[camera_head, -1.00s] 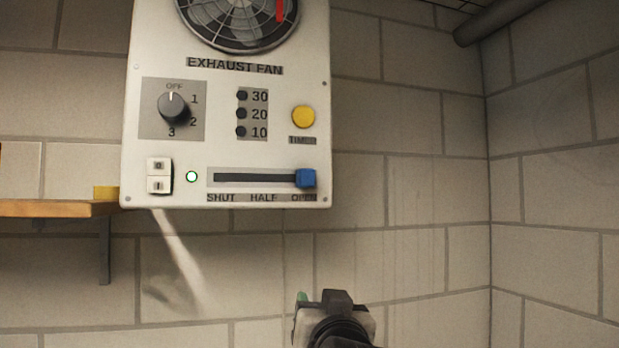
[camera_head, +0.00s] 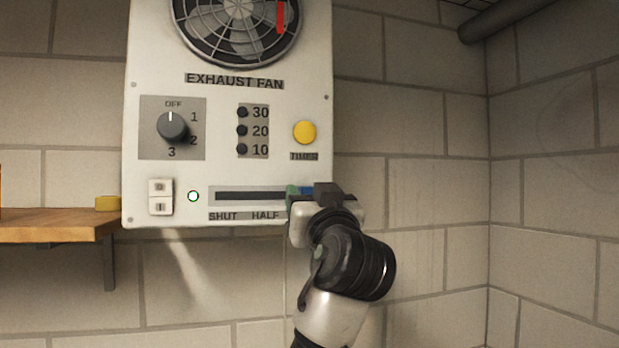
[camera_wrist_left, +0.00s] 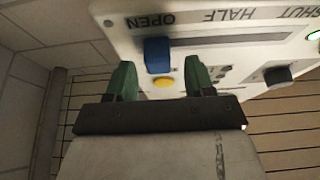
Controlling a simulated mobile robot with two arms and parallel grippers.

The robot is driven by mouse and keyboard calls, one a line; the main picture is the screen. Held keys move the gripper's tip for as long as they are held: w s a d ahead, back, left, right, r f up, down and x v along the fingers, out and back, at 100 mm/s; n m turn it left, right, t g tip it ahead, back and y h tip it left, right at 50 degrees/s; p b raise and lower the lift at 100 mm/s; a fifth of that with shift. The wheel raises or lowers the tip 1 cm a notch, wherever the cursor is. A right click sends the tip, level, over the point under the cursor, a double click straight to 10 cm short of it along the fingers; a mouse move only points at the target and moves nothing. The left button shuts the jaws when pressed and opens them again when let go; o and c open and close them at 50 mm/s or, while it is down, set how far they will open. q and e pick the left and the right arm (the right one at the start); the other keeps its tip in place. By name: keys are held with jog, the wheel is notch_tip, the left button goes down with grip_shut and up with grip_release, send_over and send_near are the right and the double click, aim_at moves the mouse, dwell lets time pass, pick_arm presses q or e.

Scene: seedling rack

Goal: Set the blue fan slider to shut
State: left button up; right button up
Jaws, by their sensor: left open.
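The exhaust fan panel (camera_head: 225,170) hangs on the wall, with a dark horizontal slot (camera_head: 250,196) marked SHUT, HALF and OPEN. The blue slider (camera_wrist_left: 158,55) stands at the OPEN end of the slot. In the head view only a bit of blue (camera_head: 307,190) shows behind my gripper. My left gripper (camera_head: 306,190) is in front of the slot's right end. In the wrist view its green fingers (camera_wrist_left: 160,82) are apart, with the blue slider between and beyond them. I cannot tell whether they touch it. My right gripper is not in view.
The panel also bears a grey dial (camera_head: 172,126), a yellow timer button (camera_head: 304,132), a white rocker switch (camera_head: 160,197) and a lit green lamp (camera_head: 193,196). A wooden shelf (camera_head: 60,225) is at the left. The wall right of the panel is clear.

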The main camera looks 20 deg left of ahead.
pick_arm(q)
jog(key=shift+w+a+r, duration=0.15)
jog(key=shift+w+a, duration=0.15)
jog(key=shift+w, duration=0.25)
grip_shut()
